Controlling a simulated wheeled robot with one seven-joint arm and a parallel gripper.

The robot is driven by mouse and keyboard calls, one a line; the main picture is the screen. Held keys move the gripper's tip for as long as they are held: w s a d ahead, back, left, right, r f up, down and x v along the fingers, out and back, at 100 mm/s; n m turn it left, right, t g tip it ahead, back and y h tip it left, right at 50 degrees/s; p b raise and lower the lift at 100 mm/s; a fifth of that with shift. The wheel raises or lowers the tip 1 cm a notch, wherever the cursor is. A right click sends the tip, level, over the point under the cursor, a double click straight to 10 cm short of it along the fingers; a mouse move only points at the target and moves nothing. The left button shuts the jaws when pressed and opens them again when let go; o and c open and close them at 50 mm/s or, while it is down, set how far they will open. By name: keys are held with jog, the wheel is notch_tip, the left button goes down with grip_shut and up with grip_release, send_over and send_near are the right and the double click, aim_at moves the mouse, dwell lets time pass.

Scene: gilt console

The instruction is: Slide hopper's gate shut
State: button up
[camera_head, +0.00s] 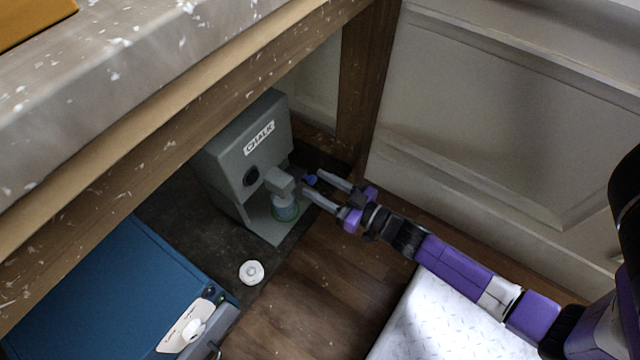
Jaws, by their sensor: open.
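The hopper (225,155) is a grey box with a "CHALK" label, standing on a dark mat under the table. A spout (280,181) juts from its front, above a clear cup (286,208) on a green ring on the hopper's base. A small blue tab (310,180) shows to the right of the spout and looks like the gate's handle. How far the gate is out is too small to tell. My gripper (312,183) is open, with its two grey fingers pointing left at the hopper. The blue tab appears between or just beyond the fingertips; contact cannot be told.
A wooden table leg (364,90) stands behind the hopper, and the stone tabletop (120,50) overhangs it. A blue box (110,290) is at lower left. A white round object (251,272) lies on the mat's edge. A panelled wall (490,130) bounds the right.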

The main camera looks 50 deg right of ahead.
jog(key=s+p, duration=0.2)
jog(key=s, duration=0.5)
jog(key=shift+s, duration=0.3)
jog(key=shift+d, duration=0.1)
jog(key=s+a+r+g, duration=0.3)
jog(key=s+a+r, duration=1.1)
jog(key=a+r, duration=0.3)
notch_tip(320, 180, up, 34)
jog(key=d+p, duration=0.1)
jog(key=p, duration=3.2)
jog(key=shift+r+h+p, duration=0.2)
jog(key=shift+h+p, duration=0.1)
